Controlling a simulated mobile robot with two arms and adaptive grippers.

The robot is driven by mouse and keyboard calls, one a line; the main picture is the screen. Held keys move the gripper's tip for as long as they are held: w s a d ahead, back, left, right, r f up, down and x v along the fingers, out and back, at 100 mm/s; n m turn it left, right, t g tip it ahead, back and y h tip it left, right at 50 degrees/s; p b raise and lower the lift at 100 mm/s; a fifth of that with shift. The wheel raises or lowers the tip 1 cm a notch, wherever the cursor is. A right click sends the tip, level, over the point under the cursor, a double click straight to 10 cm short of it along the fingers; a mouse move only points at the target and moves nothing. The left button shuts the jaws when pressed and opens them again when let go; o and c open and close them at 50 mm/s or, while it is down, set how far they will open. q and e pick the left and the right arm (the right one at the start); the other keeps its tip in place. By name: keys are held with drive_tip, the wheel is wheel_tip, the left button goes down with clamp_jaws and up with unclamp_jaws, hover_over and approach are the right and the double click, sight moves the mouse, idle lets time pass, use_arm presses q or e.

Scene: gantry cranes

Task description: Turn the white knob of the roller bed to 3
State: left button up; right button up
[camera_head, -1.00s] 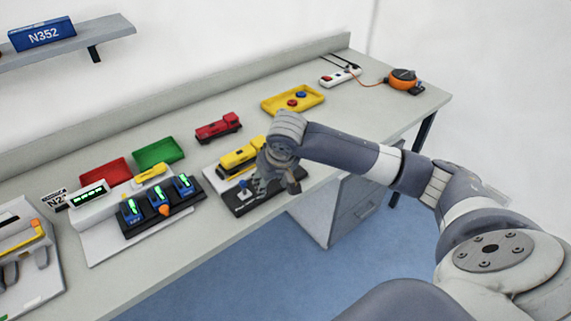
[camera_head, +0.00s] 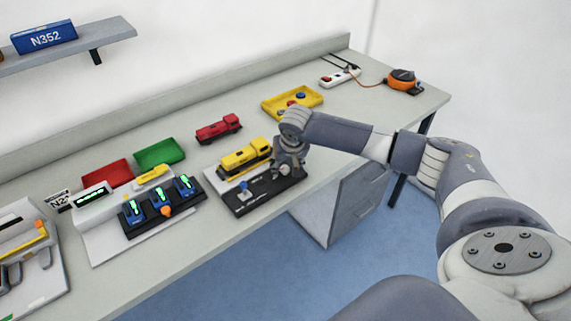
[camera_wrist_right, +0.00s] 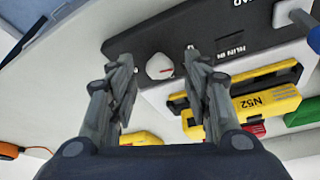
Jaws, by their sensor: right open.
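The white knob (camera_wrist_right: 160,66) with a red mark sits on the black front panel (camera_wrist_right: 225,40) of the roller bed in the right wrist view. The panel (camera_head: 262,197) also shows in the head view, where my gripper hides the knob. My right gripper (camera_head: 288,172) is over the panel's right end. In the right wrist view its open fingers (camera_wrist_right: 157,62) appear on either side of the knob with nothing between them in contact; I cannot tell the height gap. A yellow locomotive (camera_head: 245,158) marked N52 (camera_wrist_right: 262,104) stands on the bed behind the panel. My left gripper is not in view.
A blue-topped lever (camera_head: 243,186) stands at the panel's left end. A controller with several blue levers (camera_head: 160,205) is further left. A red locomotive (camera_head: 218,128), a green tray (camera_head: 158,152) and a yellow tray (camera_head: 275,108) lie behind. The table's front edge is close.

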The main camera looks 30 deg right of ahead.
drive_tip(key=shift+w+d+f, duration=0.1)
drive_tip(key=shift+w+f, duration=0.05)
drive_tip(key=shift+f, duration=0.25)
drive_tip(key=shift+c, duration=0.6)
drive_tip(key=c, duration=0.9)
drive_tip(key=shift+c, duration=0.2)
drive_tip(key=shift+r, duration=0.1)
